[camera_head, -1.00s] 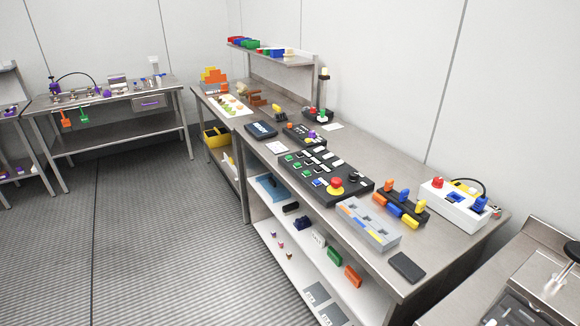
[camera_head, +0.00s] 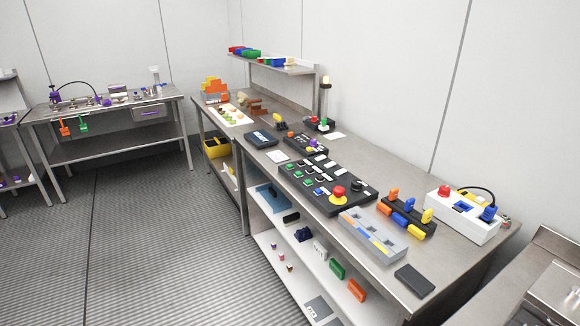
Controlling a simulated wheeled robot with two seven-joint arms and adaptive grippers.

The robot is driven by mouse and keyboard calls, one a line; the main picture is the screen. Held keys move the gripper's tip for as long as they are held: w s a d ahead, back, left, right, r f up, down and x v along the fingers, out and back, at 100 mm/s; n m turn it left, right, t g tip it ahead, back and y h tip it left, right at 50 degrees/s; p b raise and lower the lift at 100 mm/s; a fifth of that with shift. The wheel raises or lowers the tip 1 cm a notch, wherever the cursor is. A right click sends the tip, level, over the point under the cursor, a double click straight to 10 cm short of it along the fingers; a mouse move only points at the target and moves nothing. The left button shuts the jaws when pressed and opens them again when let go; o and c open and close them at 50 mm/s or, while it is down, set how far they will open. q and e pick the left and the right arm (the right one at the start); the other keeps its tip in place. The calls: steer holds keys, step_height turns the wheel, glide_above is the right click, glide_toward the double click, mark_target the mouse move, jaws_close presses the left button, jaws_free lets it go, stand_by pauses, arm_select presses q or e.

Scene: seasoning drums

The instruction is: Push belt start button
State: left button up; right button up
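A black control panel (camera_head: 346,205) lies on the steel workbench (camera_head: 420,181). It carries green, black, white and blue buttons with small white labels, too small to read, so I cannot tell which one is the belt start button. A green button (camera_head: 297,176) shows near its left edge. A red mushroom button on a yellow base (camera_head: 338,193) is at its right end. Neither of my grippers is in view.
A grey block (camera_head: 373,234), a rack of coloured plugs (camera_head: 407,214) and a white box with a cable (camera_head: 463,216) stand right of the panel. A shelf (camera_head: 272,64) with coloured bins is behind. Open floor (camera_head: 150,240) lies left of the bench.

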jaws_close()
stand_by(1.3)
